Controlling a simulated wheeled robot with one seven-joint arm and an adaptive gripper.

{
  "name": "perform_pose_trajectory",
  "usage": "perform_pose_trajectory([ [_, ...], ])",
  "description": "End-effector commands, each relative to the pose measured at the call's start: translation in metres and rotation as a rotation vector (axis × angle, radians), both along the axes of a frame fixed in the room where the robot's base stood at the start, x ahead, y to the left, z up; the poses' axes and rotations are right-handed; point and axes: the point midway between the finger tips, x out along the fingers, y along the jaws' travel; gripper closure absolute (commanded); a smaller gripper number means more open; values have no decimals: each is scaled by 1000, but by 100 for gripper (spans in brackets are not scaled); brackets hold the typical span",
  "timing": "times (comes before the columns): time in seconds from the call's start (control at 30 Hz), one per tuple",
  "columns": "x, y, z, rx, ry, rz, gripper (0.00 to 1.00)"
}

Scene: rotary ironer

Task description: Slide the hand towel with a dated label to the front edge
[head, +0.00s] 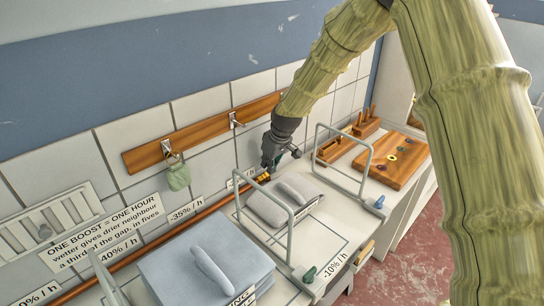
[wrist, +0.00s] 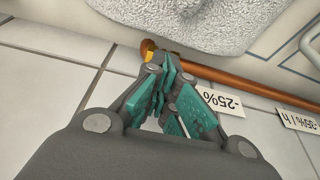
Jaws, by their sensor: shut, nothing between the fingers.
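A folded grey towel (head: 284,202) lies in a bay on the white counter, with a smaller roll or fold on top. A label (head: 308,210) shows at its front edge; its print is too small to read. The grey towel's fluffy edge also fills the top of the wrist view (wrist: 190,18). My gripper (head: 266,168) is behind the towel, by the tiled wall. In the wrist view my gripper's teal fingers (wrist: 168,72) are together and empty, close to the towel's edge; I cannot tell whether they touch it.
A copper pipe (wrist: 230,83) with an orange end runs along the wall. Metal hoops (head: 344,130) divide the bays. A light blue towel pile (head: 205,262) lies to the left, a wooden board (head: 385,160) to the right. A green cloth (head: 178,177) hangs from a hook.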

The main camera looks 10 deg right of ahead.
Motion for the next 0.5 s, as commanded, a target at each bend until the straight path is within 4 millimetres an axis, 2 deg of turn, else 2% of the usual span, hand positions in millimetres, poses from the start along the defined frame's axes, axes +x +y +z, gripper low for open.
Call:
perform_pose_trajectory([
  [0.2,4,2,-18,1,2,-1,100],
  [0.5,-23,-15,-16,0,0,-1,100],
])
